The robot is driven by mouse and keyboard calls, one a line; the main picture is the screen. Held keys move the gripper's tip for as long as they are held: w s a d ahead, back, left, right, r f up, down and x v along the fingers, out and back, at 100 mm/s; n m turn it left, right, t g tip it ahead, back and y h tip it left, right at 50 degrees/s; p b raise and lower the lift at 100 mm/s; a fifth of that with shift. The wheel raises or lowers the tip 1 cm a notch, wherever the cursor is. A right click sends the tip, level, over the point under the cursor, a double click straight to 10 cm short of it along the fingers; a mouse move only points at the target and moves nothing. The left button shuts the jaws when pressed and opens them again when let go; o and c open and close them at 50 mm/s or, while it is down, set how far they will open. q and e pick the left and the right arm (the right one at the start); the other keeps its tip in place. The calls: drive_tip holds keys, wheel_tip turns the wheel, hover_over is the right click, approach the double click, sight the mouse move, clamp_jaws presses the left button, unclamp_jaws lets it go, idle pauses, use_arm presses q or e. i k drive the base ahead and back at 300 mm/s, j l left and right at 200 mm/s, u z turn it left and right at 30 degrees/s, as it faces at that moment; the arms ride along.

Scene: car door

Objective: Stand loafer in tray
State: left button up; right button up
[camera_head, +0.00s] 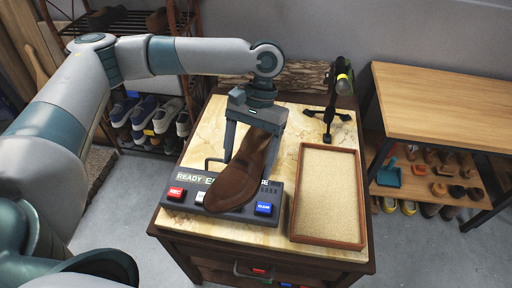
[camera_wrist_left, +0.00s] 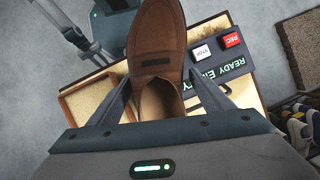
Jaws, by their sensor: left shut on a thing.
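A brown leather loafer (camera_head: 236,184) hangs toe down in my left gripper (camera_head: 251,148), in front of the button panel. The gripper is shut on the heel end of the shoe. In the left wrist view the loafer (camera_wrist_left: 157,52) points away, its opening between the fingers of the left gripper (camera_wrist_left: 160,100). The tray (camera_head: 328,242), a wooden-rimmed rectangle with a sandy beige floor, lies empty on the marble-topped cabinet, right of the shoe. A corner of the tray (camera_wrist_left: 66,104) shows at left in the wrist view. My right gripper is not in view.
A black panel (camera_head: 271,222) with red, white and blue buttons sits behind and under the shoe. A black stand (camera_head: 329,112) rises behind the tray. A wooden table (camera_head: 440,105) stands at right, and a shoe rack (camera_head: 155,110) stands back left.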

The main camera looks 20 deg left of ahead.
sight(327, 193)
drive_tip(key=k+j, duration=0.15)
drive_tip(key=k, duration=0.2)
drive_tip(key=k+j, duration=0.15)
drive_tip(key=k, duration=0.25)
drive_tip(key=z, duration=1.2)
